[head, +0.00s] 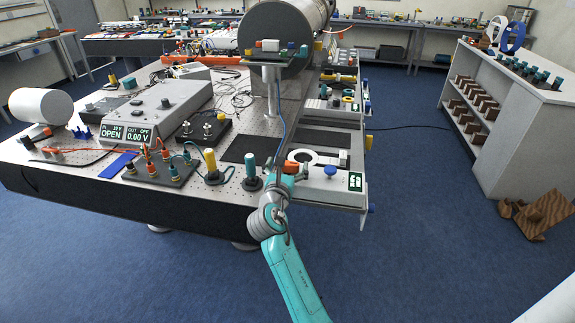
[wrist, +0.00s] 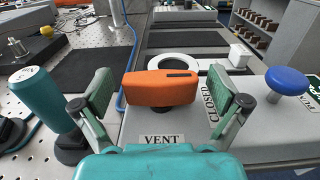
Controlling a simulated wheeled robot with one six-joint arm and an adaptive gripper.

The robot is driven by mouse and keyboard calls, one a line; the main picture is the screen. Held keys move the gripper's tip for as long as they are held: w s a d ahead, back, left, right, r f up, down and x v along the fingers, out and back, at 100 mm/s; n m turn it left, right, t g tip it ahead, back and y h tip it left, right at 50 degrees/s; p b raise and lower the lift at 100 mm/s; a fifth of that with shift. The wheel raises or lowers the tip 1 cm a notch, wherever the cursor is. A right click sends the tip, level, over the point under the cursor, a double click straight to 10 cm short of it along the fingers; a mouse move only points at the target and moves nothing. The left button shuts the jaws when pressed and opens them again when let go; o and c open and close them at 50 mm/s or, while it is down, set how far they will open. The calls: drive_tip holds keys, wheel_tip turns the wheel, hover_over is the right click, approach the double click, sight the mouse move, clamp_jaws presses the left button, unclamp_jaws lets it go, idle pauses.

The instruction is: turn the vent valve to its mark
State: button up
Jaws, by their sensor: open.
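The vent valve (wrist: 160,88) has an orange bar handle above a plate marked VENT. In the wrist view the handle lies across the picture, left to right, with a dark slot near its right end. A CLOSED label (wrist: 211,103) stands on the grey box to its right. My gripper (wrist: 163,92) is open, with one grey-green finger on each side of the handle. I cannot tell whether either finger touches it. In the head view my gripper (head: 287,172) is at the front of the box, over the orange handle (head: 291,167), which is partly hidden.
A teal knob (wrist: 38,103) stands close to my left finger. A blue round knob (wrist: 287,81) stands to the right on the box. A white ring (wrist: 174,64) and a white block (wrist: 241,55) lie behind the handle.

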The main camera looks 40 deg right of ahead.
drive_tip(key=c, duration=1.2)
drive_tip(key=shift+o, duration=0.2)
drive_tip(key=shift+m+g+h, duration=0.4)
drive_tip(key=shift+g, duration=0.1)
drive_tip(key=m+g+h, duration=0.1)
drive_tip(key=m+g, duration=0.1)
drive_tip(key=g, duration=0.1)
drive_tip(key=m+g+h, duration=0.1)
drive_tip(key=m+g, duration=0.1)
drive_tip(key=g, duration=0.1)
drive_tip(key=shift+w+r+m+g+h, duration=0.1)
drive_tip(key=shift+m+g+h, duration=0.2)
drive_tip(key=m+g, duration=0.2)
drive_tip(key=g, duration=0.1)
drive_tip(key=m+g, duration=0.2)
drive_tip(key=g, duration=0.2)
drive_tip(key=shift+m, duration=0.4)
drive_tip(key=shift+g, duration=0.5)
drive_tip(key=o, duration=1.2)
drive_tip(key=shift+c, duration=0.2)
